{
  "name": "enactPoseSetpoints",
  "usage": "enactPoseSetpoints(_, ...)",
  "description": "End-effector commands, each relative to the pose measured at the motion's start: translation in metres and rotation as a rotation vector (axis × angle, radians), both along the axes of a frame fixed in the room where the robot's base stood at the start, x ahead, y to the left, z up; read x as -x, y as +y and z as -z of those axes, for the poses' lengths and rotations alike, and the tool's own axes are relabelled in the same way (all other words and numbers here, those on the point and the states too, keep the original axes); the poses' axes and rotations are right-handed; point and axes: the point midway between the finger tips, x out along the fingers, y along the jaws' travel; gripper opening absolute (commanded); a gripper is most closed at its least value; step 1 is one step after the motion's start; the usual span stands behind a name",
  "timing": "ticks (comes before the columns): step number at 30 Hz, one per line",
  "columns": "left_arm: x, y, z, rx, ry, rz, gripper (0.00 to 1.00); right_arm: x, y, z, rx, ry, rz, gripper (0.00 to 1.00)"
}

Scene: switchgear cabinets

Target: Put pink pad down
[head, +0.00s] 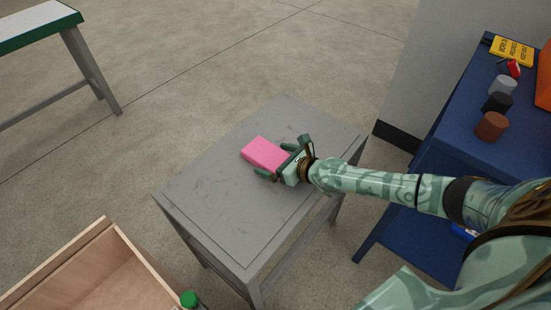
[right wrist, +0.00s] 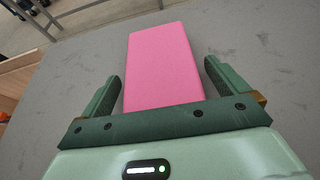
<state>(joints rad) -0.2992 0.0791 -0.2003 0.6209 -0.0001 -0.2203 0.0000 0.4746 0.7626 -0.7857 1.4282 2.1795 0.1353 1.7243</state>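The pink pad (head: 262,152) lies on, or very close above, the top of the grey table (head: 215,205). My right gripper (head: 284,158) reaches in from the right, low over the table, with its fingers on either side of the pad's near end. In the right wrist view the pad (right wrist: 165,65) is between the two fingers of the gripper (right wrist: 162,72). Narrow gaps show beside it, so the gripper looks open. The pad's near end is hidden by the gripper. My left gripper is not in view.
A blue table (head: 455,150) on the right bears brown (head: 491,126), black (head: 497,103) and grey (head: 503,85) cylinders and a yellow sign (head: 511,50). A wooden box (head: 60,262) is at the lower left, near a green cap (head: 189,299). The grey tabletop is otherwise clear.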

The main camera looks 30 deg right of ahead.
Motion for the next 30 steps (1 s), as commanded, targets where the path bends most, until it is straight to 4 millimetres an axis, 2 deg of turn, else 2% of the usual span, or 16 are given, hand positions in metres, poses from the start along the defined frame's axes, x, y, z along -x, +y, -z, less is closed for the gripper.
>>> enactPoseSetpoints(9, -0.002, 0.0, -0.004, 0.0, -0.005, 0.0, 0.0, 0.002, -0.001, -0.007, 0.001, -0.001, 0.0, 0.99)
enactPoseSetpoints(14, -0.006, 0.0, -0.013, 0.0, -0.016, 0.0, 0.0, 0.029, -0.01, -0.019, 0.001, 0.001, -0.001, 0.99)
enactPoseSetpoints(21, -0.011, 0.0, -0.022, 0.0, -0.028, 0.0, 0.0, 0.079, -0.027, -0.039, 0.001, 0.002, -0.001, 0.99)
enactPoseSetpoints(25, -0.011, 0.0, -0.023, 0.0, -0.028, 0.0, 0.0, 0.095, -0.033, -0.045, -0.001, 0.002, 0.001, 0.99)
enactPoseSetpoints(30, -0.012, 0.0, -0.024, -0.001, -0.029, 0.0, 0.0, 0.104, -0.037, -0.05, 0.001, 0.0, 0.0, 0.99)
